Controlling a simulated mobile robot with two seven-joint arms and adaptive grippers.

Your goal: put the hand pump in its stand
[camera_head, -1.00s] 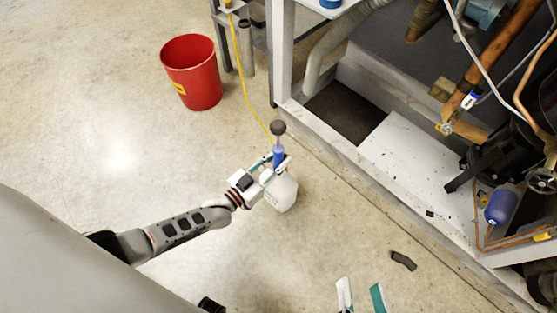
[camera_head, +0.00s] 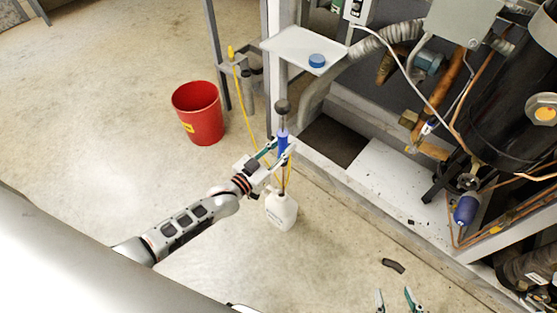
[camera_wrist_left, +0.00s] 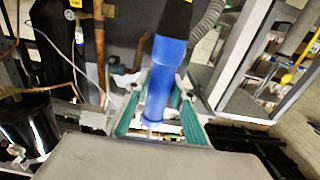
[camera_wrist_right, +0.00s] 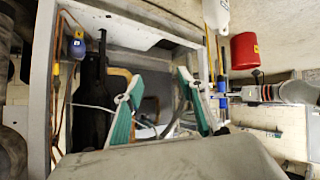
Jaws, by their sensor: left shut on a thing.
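The hand pump is a blue cylinder (camera_head: 283,143) with a dark shaft and round dark knob on top, held upright. My left gripper (camera_head: 281,152) is shut on its blue body. In the left wrist view the blue body (camera_wrist_left: 165,88) sits between the teal finger pads. A grey bracket with upright tubes (camera_head: 248,92) beside the rack post may be the stand; I cannot tell for sure. A yellow-topped piece with a yellow cord is at it. My right gripper (camera_head: 396,300) is open and empty at the bottom edge, and its spread fingers show in the right wrist view (camera_wrist_right: 157,88).
A white jug (camera_head: 281,210) is below my left gripper. A red bucket (camera_head: 198,114) stands on the floor at left. The rack frame, a white shelf (camera_head: 303,50) with a blue round thing, and pipes fill the right. A dark scrap (camera_head: 393,266) lies on the floor.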

